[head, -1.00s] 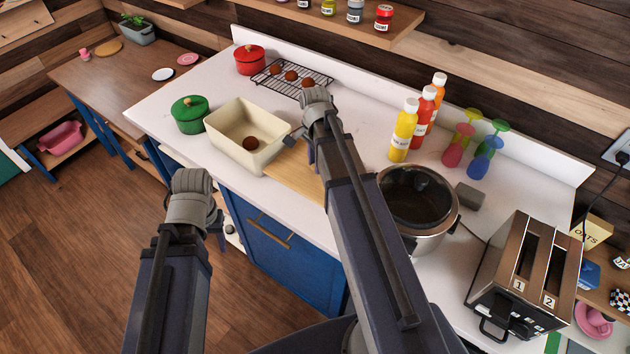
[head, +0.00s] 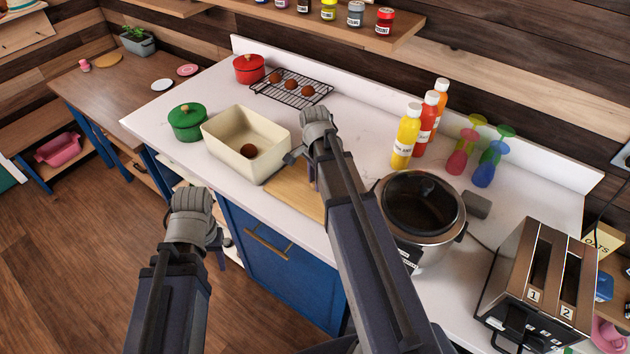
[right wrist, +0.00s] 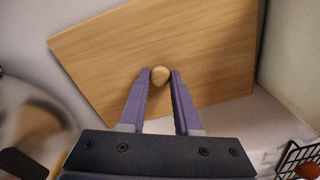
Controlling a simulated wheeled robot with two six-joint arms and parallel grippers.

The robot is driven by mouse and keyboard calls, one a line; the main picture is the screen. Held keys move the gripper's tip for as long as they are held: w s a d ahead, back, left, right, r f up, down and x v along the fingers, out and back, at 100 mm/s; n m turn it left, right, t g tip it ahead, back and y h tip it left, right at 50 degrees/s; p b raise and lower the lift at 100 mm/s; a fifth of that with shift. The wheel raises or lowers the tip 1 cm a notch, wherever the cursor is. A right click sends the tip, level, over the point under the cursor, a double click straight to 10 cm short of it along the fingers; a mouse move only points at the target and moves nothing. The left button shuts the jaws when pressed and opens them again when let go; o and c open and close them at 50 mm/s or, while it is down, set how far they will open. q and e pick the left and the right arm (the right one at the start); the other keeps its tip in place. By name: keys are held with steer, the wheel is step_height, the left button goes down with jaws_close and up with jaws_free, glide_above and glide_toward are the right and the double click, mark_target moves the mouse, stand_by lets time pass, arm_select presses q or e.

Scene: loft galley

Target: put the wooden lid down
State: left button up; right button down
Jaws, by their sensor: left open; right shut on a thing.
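The wooden lid (head: 294,195) is a flat light-brown board beside the cream bin on the white counter, partly hidden by my right arm in the head view. In the right wrist view the lid (right wrist: 190,50) fills most of the picture, and its round knob (right wrist: 160,75) sits between the fingers of my right gripper (right wrist: 161,80). That gripper is shut on the knob. I cannot tell whether the lid touches the counter. My left gripper (head: 218,240) is open and hangs in front of the counter, away from the lid; its fingers are mostly hidden.
The cream bin (head: 222,141) holds a brown ball (head: 248,151). A green pot (head: 187,123), red pot (head: 249,68) and wire rack (head: 265,94) stand further left and back. The cooker (head: 452,235), bottles (head: 402,150) and toaster (head: 520,270) stand to the right. Counter behind my right gripper is clear.

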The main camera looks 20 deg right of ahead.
steer(key=c, duration=0.6)
jaws_free()
step_height(320, 180, up, 12)
steer(key=p, duration=1.3)
steer(key=s+a+n, duration=0.4)
steer(key=a+n, duration=0.2)
steer(key=a, duration=0.1)
steer(key=s+a+n, duration=0.5)
steer(key=a+n, duration=0.2)
steer(key=s+a+n+h, duration=0.1)
steer(key=s+a+n, duration=0.3)
steer(key=a+n, duration=0.3)
steer(key=shift+s+a+r+b, duration=0.15)
steer(key=shift+s+a+b, duration=0.05)
steer(key=shift+s+b, duration=0.15)
step_height(320, 180, down, 10)
steer(key=b, duration=0.9)
steer(key=shift+r, duration=0.2)
